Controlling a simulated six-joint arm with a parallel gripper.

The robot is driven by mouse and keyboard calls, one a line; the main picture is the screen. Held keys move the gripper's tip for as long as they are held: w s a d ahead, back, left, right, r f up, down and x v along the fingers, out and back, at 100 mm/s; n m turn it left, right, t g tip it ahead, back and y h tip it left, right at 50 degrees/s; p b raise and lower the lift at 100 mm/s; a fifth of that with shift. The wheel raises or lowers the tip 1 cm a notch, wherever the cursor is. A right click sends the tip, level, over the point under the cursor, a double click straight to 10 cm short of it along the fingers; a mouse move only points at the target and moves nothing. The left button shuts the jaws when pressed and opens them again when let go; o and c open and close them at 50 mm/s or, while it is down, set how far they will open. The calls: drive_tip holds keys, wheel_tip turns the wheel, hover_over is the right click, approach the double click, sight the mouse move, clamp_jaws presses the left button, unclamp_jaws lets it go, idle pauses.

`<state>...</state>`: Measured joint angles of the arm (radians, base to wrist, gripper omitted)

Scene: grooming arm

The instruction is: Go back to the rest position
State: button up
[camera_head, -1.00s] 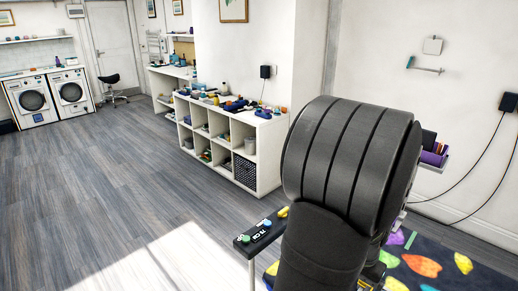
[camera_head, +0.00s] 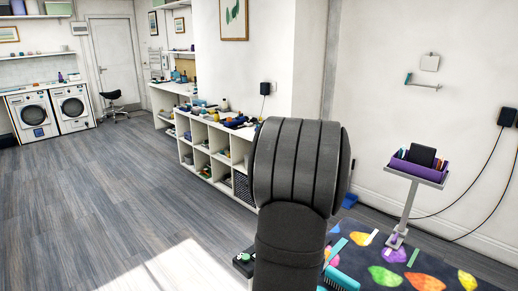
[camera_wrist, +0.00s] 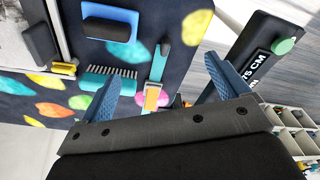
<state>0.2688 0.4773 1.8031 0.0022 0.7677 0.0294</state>
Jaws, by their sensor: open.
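My gripper (camera_wrist: 162,85) shows in the wrist view as two blue fingers spread wide apart. It is open, with nothing held between the fingers. Beyond it lies the dark mat (camera_wrist: 190,25) with colourful leaf shapes. In the head view my dark arm link fills the centre, and the gripper is hidden there. Part of the mat (camera_head: 350,256) shows to the right of the arm.
A teal comb (camera_wrist: 108,78), a blue brush (camera_wrist: 110,22) and a teal tool with an orange part (camera_wrist: 155,90) lie on the mat. A stand with a purple tray (camera_head: 432,173) is at right. White shelves (camera_head: 213,153) stand behind. The floor at left is clear.

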drive_tip(key=w+a+n, duration=0.3)
drive_tip(key=w+a, duration=0.3)
drive_tip(key=a, duration=0.6)
drive_tip(key=shift+a+t, duration=0.2)
drive_tip(key=shift+t, duration=0.2)
drive_tip(key=shift+c, duration=0.3)
idle(1.5)
